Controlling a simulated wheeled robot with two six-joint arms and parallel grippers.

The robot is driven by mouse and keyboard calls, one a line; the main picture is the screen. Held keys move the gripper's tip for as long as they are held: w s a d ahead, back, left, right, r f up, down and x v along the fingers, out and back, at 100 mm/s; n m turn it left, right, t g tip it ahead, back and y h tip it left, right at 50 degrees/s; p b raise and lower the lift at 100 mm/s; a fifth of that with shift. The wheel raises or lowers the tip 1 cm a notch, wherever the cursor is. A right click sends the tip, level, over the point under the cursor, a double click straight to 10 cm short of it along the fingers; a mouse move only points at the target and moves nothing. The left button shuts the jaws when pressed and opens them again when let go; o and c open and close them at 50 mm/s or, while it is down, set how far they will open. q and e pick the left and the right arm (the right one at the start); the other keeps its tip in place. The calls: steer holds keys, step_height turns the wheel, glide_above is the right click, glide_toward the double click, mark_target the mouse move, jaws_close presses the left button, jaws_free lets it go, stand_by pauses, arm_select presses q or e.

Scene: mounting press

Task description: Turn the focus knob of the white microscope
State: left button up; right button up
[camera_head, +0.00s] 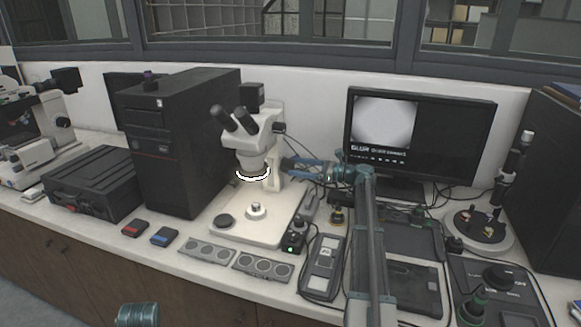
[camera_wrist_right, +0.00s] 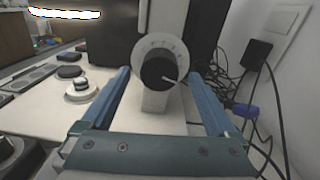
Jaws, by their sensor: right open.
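The white microscope (camera_head: 262,130) stands on its pale base left of the monitor, with two black eyepieces and a lit ring under its head. In the right wrist view its focus knob (camera_wrist_right: 159,71) shows as a black, ridged disc with a white pointer mark, in front of a larger white dial. My right gripper (camera_head: 288,164) reaches in from the right at the microscope's column. In the wrist view its two blue fingers (camera_wrist_right: 158,76) are apart, one on each side of the knob. I cannot tell whether they touch it.
A black computer tower (camera_head: 182,140) stands left of the microscope, and a monitor (camera_head: 420,135) stands right. A control box (camera_head: 295,236) and a handheld meter (camera_head: 322,265) lie in front. Cables (camera_wrist_right: 262,125) hang along the wall near the fingers.

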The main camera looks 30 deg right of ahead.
mark_target(294, 166)
steer(key=shift+x, duration=1.6)
steer(key=shift+c, duration=0.3)
steer(key=c, duration=1.3)
steer(key=shift+n, duration=0.3)
